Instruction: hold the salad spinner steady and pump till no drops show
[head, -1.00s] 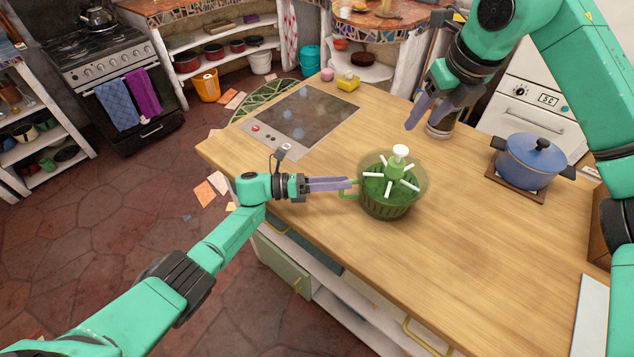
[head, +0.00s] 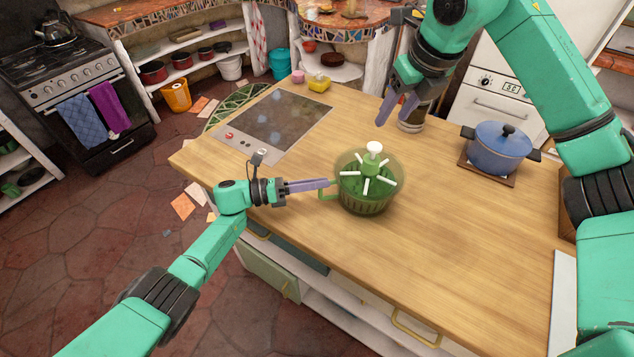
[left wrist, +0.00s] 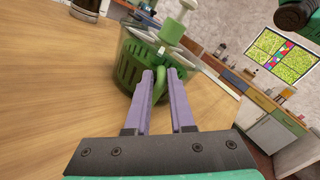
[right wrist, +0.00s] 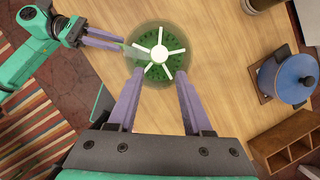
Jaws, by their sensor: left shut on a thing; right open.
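The salad spinner (head: 367,196) stands upright on the wooden counter, a green slotted basket in a clear bowl with a white pump knob (head: 374,148) on top. In the right wrist view the spinner (right wrist: 159,55) shows from above, with white spokes over green contents. My left gripper (head: 328,184) is shut on the spinner's green side handle (left wrist: 179,82). My right gripper (head: 393,112) is open and empty, raised above the counter behind and right of the knob; its fingers (right wrist: 157,100) point toward the spinner. I cannot make out drops.
A blue lidded pot (head: 497,148) stands on a trivet at the right. A dark cooktop (head: 275,122) is set at the counter's far left, with a yellow sponge (head: 319,83) beyond it. A dark jar (head: 411,120) stands behind the spinner. The counter in front is clear.

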